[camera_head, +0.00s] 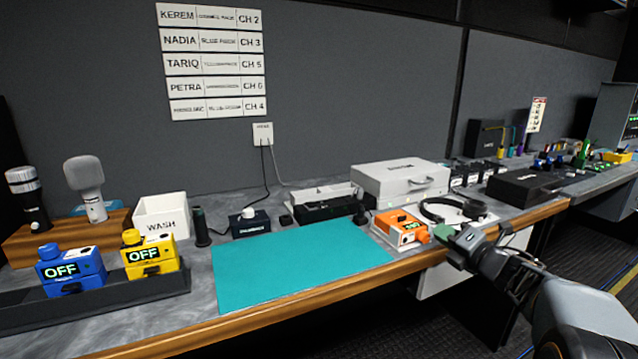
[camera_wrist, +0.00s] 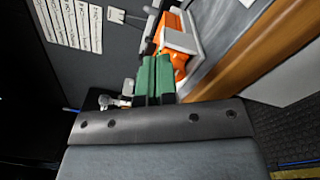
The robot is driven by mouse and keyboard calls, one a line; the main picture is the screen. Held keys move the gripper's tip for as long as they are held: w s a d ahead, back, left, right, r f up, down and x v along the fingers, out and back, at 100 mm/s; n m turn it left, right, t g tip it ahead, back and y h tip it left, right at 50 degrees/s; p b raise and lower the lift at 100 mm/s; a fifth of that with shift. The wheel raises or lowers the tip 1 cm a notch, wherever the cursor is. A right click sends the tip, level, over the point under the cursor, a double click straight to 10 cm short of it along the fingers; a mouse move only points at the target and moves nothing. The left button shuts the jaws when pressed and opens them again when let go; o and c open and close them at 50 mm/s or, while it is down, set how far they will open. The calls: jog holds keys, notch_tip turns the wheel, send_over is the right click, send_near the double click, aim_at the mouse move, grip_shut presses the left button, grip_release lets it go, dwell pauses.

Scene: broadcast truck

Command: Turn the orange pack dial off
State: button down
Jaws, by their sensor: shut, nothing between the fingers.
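The orange pack (camera_head: 396,222) sits on the counter at the right end of the teal mat, with a white front and a small green-lit display too small to read. An orange dial (camera_head: 423,236) is on its right side. My gripper (camera_head: 448,239) is shut and empty, its green fingertips just right of the dial. In the wrist view the green fingers (camera_wrist: 155,77) are side by side, with the orange pack (camera_wrist: 174,27) just beyond them. The fingers partly hide the pack there, and I cannot tell whether they touch the dial.
The teal mat (camera_head: 295,262) is clear. A blue pack (camera_head: 70,268) and a yellow pack (camera_head: 149,254), both reading OFF, stand in a dark tray at left.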

jog(key=shift+d+f+v, duration=0.15)
jog(key=shift+v, duration=0.95)
jog(key=shift+d+f+v, duration=0.1)
jog(key=shift+d+v, duration=0.05)
jog(key=shift+v, duration=0.95)
jog(key=shift+w+r, duration=0.1)
jog(key=shift+w, duration=0.05)
notch_tip(320, 180, up, 12)
jog(key=s+a+m+g+h+p, duration=0.2)
jog(key=m+h+p, duration=0.9)
jog(key=m+p, duration=0.5)
jog(key=s+a+m+g+y+p, duration=0.1)
jog(key=s+a+m+g+p, duration=0.4)
jog(key=s, duration=0.4)
jog(key=s+a+m+g+y+p, duration=0.2)
jog(key=s+a+m+g+p, duration=0.3)
jog(key=s+a+m+p, duration=0.1)
jog(key=s+a+m, duration=0.1)
jog(key=s+m, duration=0.1)
jog(key=s, duration=0.1)
jog(key=shift+s+a+g, duration=0.2)
jog(key=shift+a+g, duration=0.2)
jog(key=c, duration=1.9)
grip_release()
